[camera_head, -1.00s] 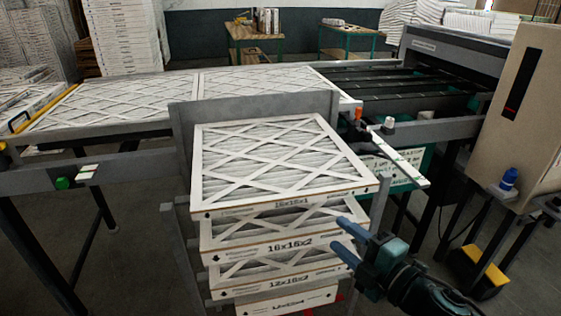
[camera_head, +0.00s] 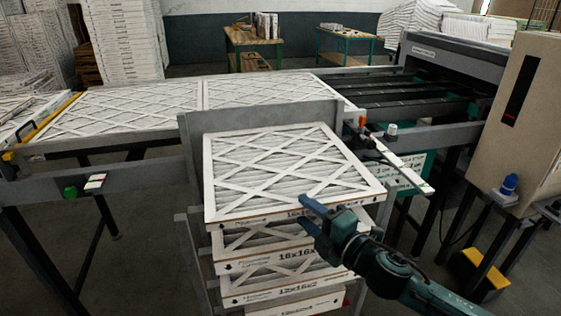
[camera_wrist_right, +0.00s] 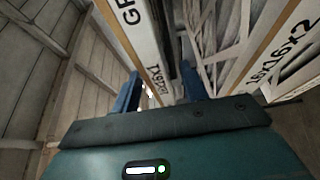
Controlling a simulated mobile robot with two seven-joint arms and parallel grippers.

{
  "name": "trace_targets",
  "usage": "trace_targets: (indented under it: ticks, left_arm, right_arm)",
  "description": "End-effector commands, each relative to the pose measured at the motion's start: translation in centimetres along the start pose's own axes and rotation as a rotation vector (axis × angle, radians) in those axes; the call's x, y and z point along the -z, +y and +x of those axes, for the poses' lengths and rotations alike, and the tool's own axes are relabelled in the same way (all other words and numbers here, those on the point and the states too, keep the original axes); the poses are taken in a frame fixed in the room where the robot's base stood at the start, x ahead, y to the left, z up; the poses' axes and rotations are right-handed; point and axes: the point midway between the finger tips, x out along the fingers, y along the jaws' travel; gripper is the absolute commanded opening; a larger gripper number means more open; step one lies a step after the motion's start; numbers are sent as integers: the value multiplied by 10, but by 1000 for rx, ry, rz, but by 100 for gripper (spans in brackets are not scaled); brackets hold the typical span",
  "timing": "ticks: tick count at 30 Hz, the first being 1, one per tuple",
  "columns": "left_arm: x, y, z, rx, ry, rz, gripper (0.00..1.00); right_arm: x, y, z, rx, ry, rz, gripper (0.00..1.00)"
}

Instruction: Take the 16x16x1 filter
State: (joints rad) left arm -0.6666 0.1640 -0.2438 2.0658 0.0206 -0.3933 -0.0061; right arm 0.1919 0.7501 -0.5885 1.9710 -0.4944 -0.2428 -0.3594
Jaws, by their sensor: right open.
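The 16x16x1 filter (camera_head: 280,170) is a white-framed pleated panel with a crossed lattice. It lies flat on top of a stack in a grey metal rack. My right gripper (camera_head: 308,214) is at the front edge of this filter, toward its right half, covering part of its printed label. In the right wrist view, the filter's printed edge (camera_wrist_right: 150,60) shows between the two blue fingers of the gripper (camera_wrist_right: 162,88). The fingers stand apart; I cannot tell whether they touch the filter. My left gripper is not in view.
Below lie a 16x16x2 filter (camera_head: 245,265), a 12x16x2 filter (camera_head: 250,296) and another filter. The rack's grey back plate (camera_head: 190,130) rises behind the stack. A conveyor (camera_head: 370,85) with more filters runs behind, and a beige cabinet (camera_head: 515,130) stands at right.

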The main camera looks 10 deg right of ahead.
Motion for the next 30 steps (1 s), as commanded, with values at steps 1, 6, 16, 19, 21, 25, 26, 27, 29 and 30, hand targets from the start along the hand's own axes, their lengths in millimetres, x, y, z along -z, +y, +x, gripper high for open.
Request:
trace_targets:
  ticks: [1,6,16,19,21,25,26,27,29,30]
  left_arm:
    - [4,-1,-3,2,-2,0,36]
    - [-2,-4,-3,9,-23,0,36]
    - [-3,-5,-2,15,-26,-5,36]
    - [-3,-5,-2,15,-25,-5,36]
    - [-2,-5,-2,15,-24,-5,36]
    - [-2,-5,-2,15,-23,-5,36]
    - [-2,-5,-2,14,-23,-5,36]
    - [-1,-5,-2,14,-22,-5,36]
    - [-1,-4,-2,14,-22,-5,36]
    - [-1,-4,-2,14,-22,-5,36]
  right_arm:
    - [-2,5,10,-3,-1,1,44]
    - [-4,3,33,-2,-1,1,44]
    - [-3,1,39,0,0,0,43]
    - [-3,1,39,0,0,0,35]
    - [-3,1,39,0,0,1,29]
    - [-3,1,39,0,0,1,18]
    - [-3,1,39,0,0,1,16]
    - [-3,1,39,0,0,1,13]
    - [-3,1,39,0,0,1,8]
    - [-3,1,39,0,0,1,4]
